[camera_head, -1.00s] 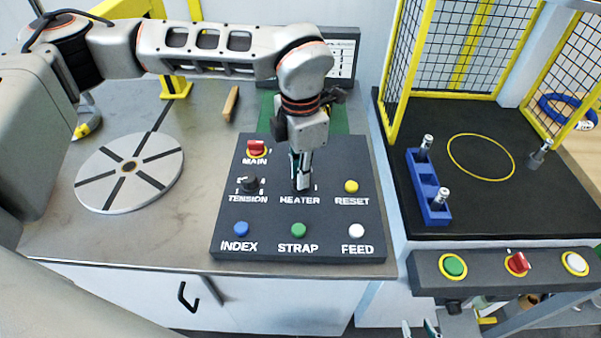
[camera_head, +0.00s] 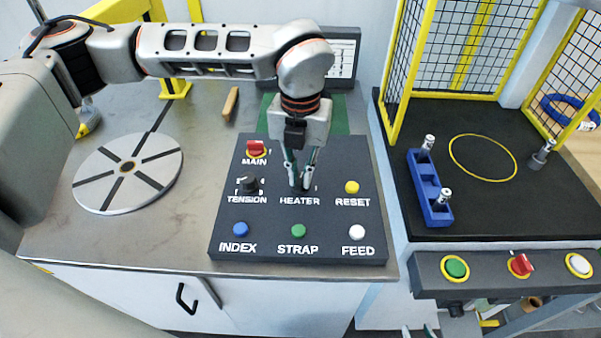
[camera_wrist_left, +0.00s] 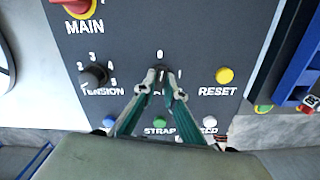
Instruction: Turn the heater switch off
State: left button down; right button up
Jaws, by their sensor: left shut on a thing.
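The dark control panel (camera_head: 322,222) lies on the steel table. Its heater switch, above the HEATER label, is a black knob (camera_wrist_left: 158,77) partly hidden by my fingers; the marks 0 and I show around it in the left wrist view. My left gripper (camera_head: 300,187) points down at the panel, its fingertips on either side of the knob, and it is shut on it. It also shows in the left wrist view (camera_wrist_left: 159,90). Which mark the knob points to is hidden. In the head view, my right gripper (camera_head: 420,331) shows only as tips at the bottom edge.
The red MAIN switch (camera_head: 257,149) and black TENSION knob (camera_head: 248,184) sit left of the heater switch, the yellow RESET button (camera_head: 351,187) right. INDEX, STRAP and FEED buttons line the front. A round turntable (camera_head: 128,172) is at left, a blue holder (camera_head: 428,187) at right.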

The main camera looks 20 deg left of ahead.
aim_at(300, 179)
pick_arm(q)
jog(key=shift+n, duration=1.2)
jog(key=shift+r, duration=0.1)
jog(key=c, duration=2.1)
grip_release()
notch_tip(300, 179, up, 12)
